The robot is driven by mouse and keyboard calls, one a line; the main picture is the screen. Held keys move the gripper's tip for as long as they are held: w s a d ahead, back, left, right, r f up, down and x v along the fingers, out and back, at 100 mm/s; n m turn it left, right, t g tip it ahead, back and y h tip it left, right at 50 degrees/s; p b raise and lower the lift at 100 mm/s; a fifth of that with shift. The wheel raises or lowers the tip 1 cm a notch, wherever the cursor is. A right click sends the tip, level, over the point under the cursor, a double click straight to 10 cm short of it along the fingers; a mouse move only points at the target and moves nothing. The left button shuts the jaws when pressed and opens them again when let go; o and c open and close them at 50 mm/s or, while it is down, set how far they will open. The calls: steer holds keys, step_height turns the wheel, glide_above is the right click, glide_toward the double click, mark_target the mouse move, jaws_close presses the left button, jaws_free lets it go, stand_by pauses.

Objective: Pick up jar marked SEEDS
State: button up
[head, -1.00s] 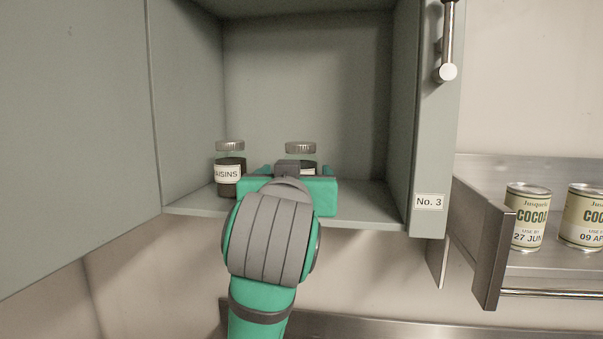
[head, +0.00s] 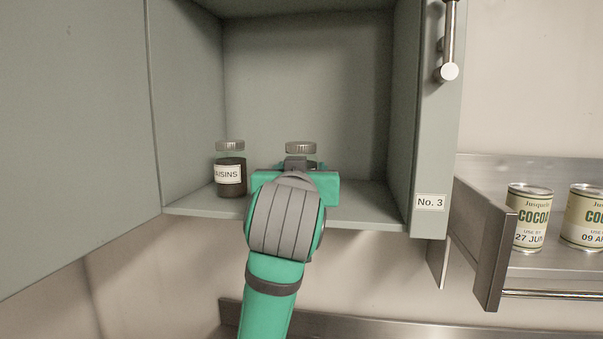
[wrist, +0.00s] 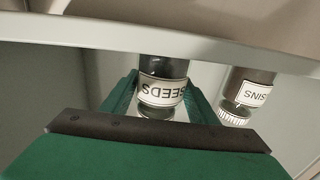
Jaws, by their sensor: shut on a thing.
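The jar marked SEEDS (wrist: 163,88) shows upside down in the wrist view, dark below its cream label, between my gripper's two green fingers. In the head view only its grey lid (head: 300,147) and a little of its glass show above my wrist; the rest is hidden. My gripper (wrist: 160,100) is shut on this jar, inside the open cabinet. The jar appears upright at shelf height; I cannot tell whether its base touches the shelf.
The RAISINS jar (head: 230,170) stands close by on the left of the shelf (head: 367,212). The cabinet side marked No. 3 (head: 428,120) bounds the right. COCOA tins (head: 528,217) stand on a metal rack at the right. The shelf's right part is clear.

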mark_target(301, 151)
steer(key=shift+d, duration=0.1)
steer(key=shift+r, duration=0.65)
steer(key=r, duration=0.3)
steer(key=shift+s, duration=0.35)
steer(key=s+d+r, duration=0.2)
steer(key=s+r, duration=0.6)
steer(key=s, duration=0.4)
steer(key=shift+s+d+r, duration=0.25)
steer(key=shift+r, duration=0.15)
